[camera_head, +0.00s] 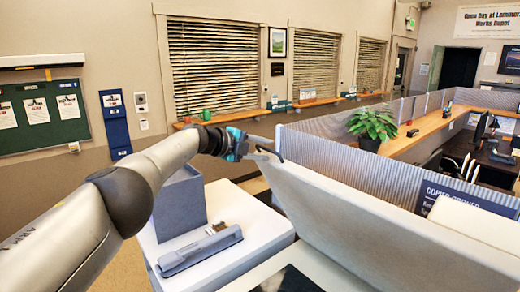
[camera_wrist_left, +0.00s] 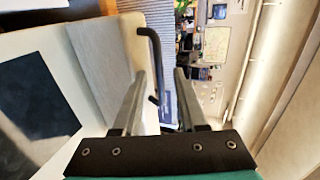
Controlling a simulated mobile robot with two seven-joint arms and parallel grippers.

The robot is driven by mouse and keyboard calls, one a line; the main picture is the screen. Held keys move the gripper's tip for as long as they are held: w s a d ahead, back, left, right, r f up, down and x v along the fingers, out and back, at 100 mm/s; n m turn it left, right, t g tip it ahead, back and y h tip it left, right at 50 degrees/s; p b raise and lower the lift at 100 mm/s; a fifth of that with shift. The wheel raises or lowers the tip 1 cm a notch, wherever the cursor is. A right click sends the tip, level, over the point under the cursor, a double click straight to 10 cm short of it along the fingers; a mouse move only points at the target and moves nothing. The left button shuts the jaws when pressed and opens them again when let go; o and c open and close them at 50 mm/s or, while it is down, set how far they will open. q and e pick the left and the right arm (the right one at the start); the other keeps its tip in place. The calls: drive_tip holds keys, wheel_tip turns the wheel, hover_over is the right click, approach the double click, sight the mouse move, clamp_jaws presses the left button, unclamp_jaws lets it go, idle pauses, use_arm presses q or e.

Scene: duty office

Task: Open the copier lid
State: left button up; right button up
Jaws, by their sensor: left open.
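The copier lid (camera_head: 375,225) is a large pale panel in the head view. It stands raised and tilted, its underside facing the copier bed. Dark glass (camera_head: 288,281) shows below it at the bottom edge, and also in the wrist view (camera_wrist_left: 37,100). A black bar handle (camera_wrist_left: 145,32) is at the lid's edge. My left gripper (camera_head: 263,148) is at the lid's upper left corner, fingers open. In the wrist view its fingers (camera_wrist_left: 160,72) point toward the handle, which runs between them, close to the left finger; contact cannot be told. My right gripper is not seen.
A grey stapler (camera_head: 201,250) and a grey box-like holder (camera_head: 180,207) stand on the white surface left of the lid. A ribbed partition (camera_head: 400,178) runs behind the lid, with a potted plant (camera_head: 372,124) beyond it on a wooden ledge.

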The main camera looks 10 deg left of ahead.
use_arm(q)
drive_tip(key=shift+a, duration=0.1)
drive_tip(key=shift+s+a+r+b, duration=0.2)
drive_tip(key=shift+s+a+b, duration=0.1)
drive_tip(key=shift+s+a, duration=0.05)
drive_tip(key=shift+s+a+r+b, duration=0.15)
drive_tip(key=shift+s+a+b, duration=0.15)
drive_tip(key=shift+s, duration=0.25)
drive_tip(key=b+v, duration=0.2)
drive_tip(key=v, duration=1)
drive_tip(key=shift+s+r, duration=0.25)
drive_tip(key=shift+s, duration=0.1)
drive_tip(key=shift+a, duration=0.15)
